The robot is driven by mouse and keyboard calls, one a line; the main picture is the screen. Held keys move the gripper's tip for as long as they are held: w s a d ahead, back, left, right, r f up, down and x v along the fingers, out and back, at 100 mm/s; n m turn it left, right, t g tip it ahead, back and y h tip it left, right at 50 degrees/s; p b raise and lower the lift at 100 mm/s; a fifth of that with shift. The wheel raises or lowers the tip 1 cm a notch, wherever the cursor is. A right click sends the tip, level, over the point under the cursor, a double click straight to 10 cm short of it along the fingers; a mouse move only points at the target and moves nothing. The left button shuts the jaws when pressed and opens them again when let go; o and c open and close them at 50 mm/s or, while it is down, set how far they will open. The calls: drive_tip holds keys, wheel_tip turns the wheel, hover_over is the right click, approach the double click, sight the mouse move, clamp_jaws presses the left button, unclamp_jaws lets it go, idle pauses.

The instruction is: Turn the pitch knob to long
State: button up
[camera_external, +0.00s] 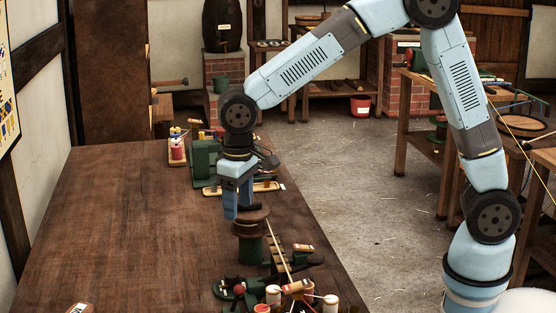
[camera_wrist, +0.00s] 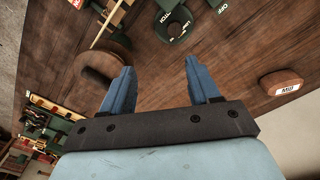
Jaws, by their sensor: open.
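The pitch knob (camera_wrist: 176,29) is a dark round knob on a green plate, with partly readable white lettering, at the top middle of the wrist view. In the external view a green round base with a dark part (camera_external: 229,288) at the front of the bench seems to be the same thing. I cannot read its setting. My gripper (camera_wrist: 160,78) points down over the bench with two blue fingers apart and nothing between them. In the external view my gripper (camera_external: 241,208) is behind the knob, beside a brown round top, and apart from the knob.
The brown round top (camera_external: 250,221) on a green post stands close to my fingers. A brown labelled block (camera_wrist: 283,82) lies aside. The left of the bench (camera_external: 130,220) is clear.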

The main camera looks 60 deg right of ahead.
sight(232, 274)
drive_tip(key=a+f, duration=0.1)
drive_tip(key=f, duration=0.4)
drive_tip(key=a+f, duration=0.1)
drive_tip(key=f, duration=0.5)
drive_tip(key=a+f, duration=0.1)
drive_tip(key=f, duration=0.4)
drive_tip(key=shift+w+f, duration=0.15)
drive_tip(key=shift+f, duration=0.15)
drive_tip(key=shift+c, duration=0.2)
drive_tip(key=c, duration=1)
